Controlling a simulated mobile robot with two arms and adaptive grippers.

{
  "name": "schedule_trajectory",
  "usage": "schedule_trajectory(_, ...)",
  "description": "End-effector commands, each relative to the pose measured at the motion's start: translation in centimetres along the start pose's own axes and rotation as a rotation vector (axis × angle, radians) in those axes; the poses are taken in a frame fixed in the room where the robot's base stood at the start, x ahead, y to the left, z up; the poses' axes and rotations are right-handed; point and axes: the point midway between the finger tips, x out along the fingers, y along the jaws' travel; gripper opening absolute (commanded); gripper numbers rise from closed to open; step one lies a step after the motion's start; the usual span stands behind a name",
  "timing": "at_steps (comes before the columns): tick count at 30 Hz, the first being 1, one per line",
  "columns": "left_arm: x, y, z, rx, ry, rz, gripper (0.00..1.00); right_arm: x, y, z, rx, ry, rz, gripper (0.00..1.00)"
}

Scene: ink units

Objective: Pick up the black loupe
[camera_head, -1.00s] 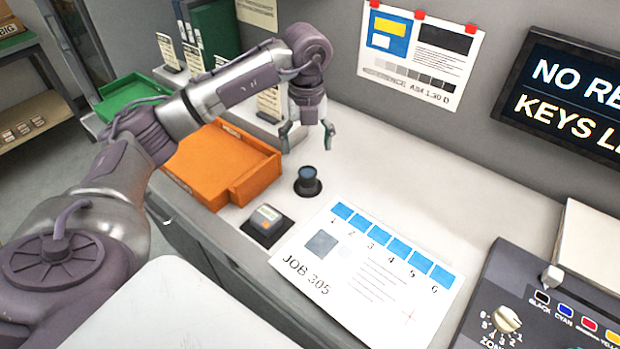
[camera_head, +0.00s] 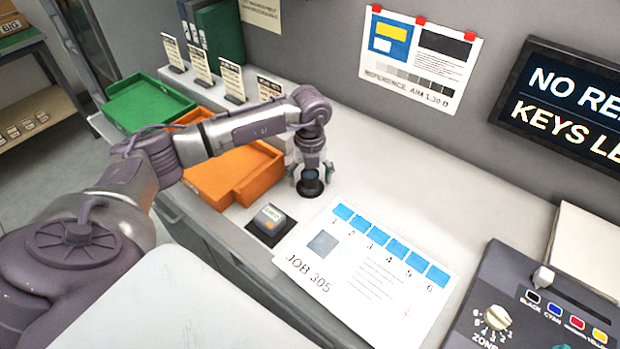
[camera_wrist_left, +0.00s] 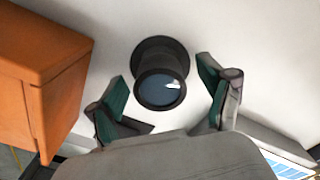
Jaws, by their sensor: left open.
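The black loupe (camera_head: 310,178) stands upright on a round black base on the white counter. In the left wrist view the loupe (camera_wrist_left: 161,80) shows its dark ring and bluish glass from above. My left gripper (camera_head: 311,172) is just above and around it, pointing down. In the left wrist view the open fingers of my left gripper (camera_wrist_left: 165,95) stand to either side of the loupe's near part, with gaps on both sides. My right gripper is not in view.
An orange tray (camera_head: 262,188) sits close on the left, with a green tray (camera_head: 148,109) behind. A small device on a black pad (camera_head: 268,228) and the job sheet (camera_head: 355,285) lie nearer.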

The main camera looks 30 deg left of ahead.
Motion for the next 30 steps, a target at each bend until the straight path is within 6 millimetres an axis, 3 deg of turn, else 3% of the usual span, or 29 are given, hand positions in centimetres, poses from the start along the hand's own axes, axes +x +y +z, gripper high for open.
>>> schedule_trajectory(2,0.0,0.0,0.0,0.000,0.000,0.000,0.78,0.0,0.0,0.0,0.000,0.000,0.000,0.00)
schedule_trajectory(13,-0.1,0.0,0.0,0.000,0.000,0.000,0.17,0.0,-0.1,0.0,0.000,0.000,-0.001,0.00)
schedule_trajectory(23,-0.3,-0.1,0.0,0.000,-0.001,-0.001,0.14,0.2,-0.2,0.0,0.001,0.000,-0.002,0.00)
schedule_trajectory(30,-2.8,-0.1,0.1,0.001,-0.004,-0.004,0.14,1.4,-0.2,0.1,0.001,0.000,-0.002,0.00)
